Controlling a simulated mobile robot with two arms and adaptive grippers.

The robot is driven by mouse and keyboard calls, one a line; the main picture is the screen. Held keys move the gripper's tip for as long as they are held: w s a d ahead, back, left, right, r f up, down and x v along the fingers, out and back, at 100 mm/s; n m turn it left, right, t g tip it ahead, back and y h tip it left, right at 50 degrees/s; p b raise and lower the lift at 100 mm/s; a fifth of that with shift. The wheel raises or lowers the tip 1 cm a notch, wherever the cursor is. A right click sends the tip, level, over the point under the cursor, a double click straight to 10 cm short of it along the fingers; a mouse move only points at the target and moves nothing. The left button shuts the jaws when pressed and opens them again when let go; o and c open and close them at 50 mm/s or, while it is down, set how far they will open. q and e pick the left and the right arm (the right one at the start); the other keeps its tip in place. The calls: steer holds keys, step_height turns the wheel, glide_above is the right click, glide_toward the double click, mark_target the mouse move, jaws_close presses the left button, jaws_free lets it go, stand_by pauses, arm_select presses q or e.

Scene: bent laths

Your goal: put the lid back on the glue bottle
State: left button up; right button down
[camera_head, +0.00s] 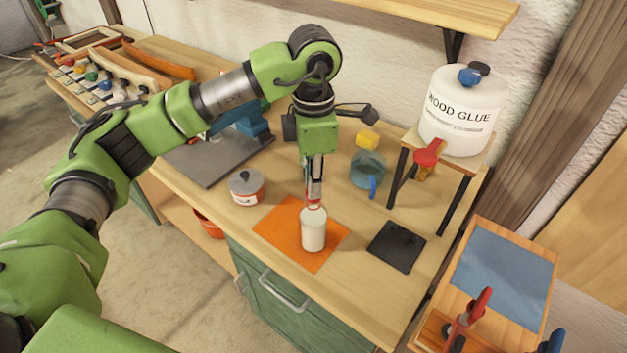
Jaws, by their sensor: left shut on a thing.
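A white glue bottle (313,236) stands upright on an orange mat (273,233) near the bench's front edge. My left gripper (314,200) points straight down right above the bottle, shut on a small red thing at its tips, which looks like the lid. The lid is mostly hidden by the fingers. It is at the bottle's mouth; I cannot tell whether it touches or sits a little above. My right gripper is not in view.
A grey-lidded tin (247,188) is left of the mat, and a black pad (396,246) lies to its right. Behind stand a blue-green mug (367,168) and a yellow block (368,140). A large wood glue jug (460,115) with a red tap rests on a raised stand (479,160).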

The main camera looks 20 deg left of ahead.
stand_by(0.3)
arm_select(q)
steer(key=o, duration=1.3)
steer(key=shift+c, duration=0.2)
steer(key=shift+r, duration=0.1)
steer(key=shift+r+p, duration=1.75)
steer(key=shift+r, duration=1.7)
jaws_close()
